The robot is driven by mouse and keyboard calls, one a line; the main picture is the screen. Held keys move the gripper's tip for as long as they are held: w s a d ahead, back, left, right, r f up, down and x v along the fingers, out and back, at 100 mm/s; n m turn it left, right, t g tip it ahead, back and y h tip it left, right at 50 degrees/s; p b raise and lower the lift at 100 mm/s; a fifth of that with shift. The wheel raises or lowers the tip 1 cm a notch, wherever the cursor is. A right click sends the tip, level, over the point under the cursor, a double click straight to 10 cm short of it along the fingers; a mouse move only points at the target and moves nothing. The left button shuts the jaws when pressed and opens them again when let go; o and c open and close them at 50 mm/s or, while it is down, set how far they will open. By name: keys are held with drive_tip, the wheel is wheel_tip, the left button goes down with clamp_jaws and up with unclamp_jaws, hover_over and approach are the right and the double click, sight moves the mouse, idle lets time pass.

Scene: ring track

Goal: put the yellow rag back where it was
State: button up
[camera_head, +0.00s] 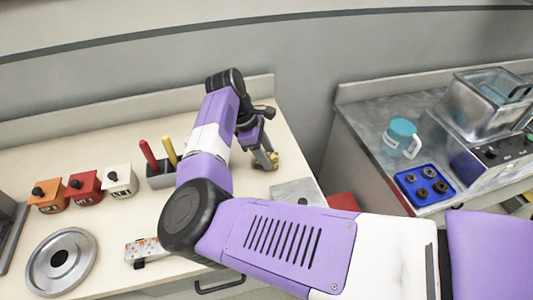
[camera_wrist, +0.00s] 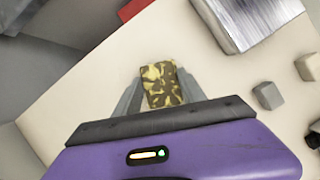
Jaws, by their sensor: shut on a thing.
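The yellow rag (camera_wrist: 161,82), a small folded block with a yellow and dark brown pattern, sits between the two grey fingers of my gripper (camera_wrist: 160,92) in the wrist view. The fingers are shut on its sides. In the head view the rag (camera_head: 271,162) shows at the tips of my gripper (camera_head: 266,157), at the right end of the cream counter (camera_head: 100,212). The fingers point down. I cannot tell whether the rag touches the counter or is slightly above it.
A grey metal box (camera_head: 297,191) stands just right of the rag. Red and yellow handles rise from a dark holder (camera_head: 160,179) to the left. A gap with a red object (camera_head: 343,202) separates this counter from another bearing a blue-lidded mug (camera_head: 402,138).

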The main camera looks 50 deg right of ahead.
drive_tip(key=shift+f, duration=0.25)
drive_tip(key=o, duration=1.3)
drive_tip(key=shift+r, duration=0.2)
drive_tip(key=b+v, duration=0.2)
drive_tip(key=v, duration=1)
drive_tip(key=shift+d, duration=0.1)
